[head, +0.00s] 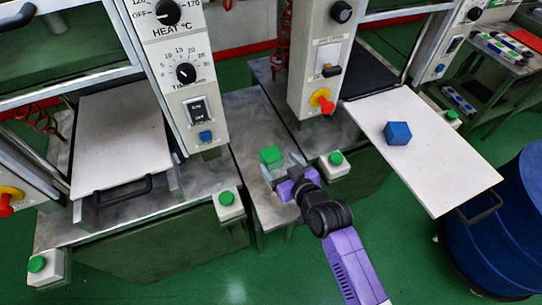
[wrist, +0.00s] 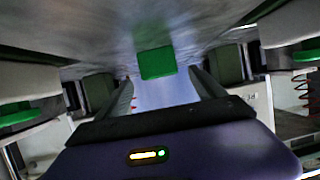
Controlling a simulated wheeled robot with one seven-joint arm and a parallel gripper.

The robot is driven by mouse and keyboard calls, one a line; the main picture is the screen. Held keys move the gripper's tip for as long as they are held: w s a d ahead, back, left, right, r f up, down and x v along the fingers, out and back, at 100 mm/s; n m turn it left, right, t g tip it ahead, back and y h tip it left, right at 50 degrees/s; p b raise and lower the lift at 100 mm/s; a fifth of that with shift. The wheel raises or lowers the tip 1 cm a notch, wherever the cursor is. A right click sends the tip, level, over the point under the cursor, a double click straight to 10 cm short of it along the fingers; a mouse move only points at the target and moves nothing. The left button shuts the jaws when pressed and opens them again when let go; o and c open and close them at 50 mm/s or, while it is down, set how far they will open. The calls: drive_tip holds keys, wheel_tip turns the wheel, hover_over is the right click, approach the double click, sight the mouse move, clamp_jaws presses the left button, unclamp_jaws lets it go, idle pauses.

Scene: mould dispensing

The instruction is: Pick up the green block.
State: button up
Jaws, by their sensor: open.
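The green block (head: 271,156) sits on the narrow grey metal table between the two machines in the head view. In the wrist view the green block (wrist: 157,63) shows ahead, centred between the two fingers. My gripper (head: 280,172) is open and empty, just on the near side of the block. In the wrist view my gripper (wrist: 162,88) has its fingers spread on either side, wider than the block. I cannot tell whether the fingertips reach past the block's near face.
A blue block (head: 397,133) sits on the white right tray (head: 440,165). A white left tray (head: 120,140) is empty. Machine control columns (head: 185,80) stand on both sides of the grey table (head: 245,125). Green buttons (head: 336,158) flank my gripper. A blue barrel (head: 510,225) stands at right.

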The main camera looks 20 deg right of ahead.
sight(274, 158)
drive_tip(key=shift+p+x, duration=0.5)
drive_tip(key=shift+x, duration=2.4)
drive_tip(key=shift+f, duration=0.1)
clamp_jaws()
drive_tip(key=shift+r, duration=0.2)
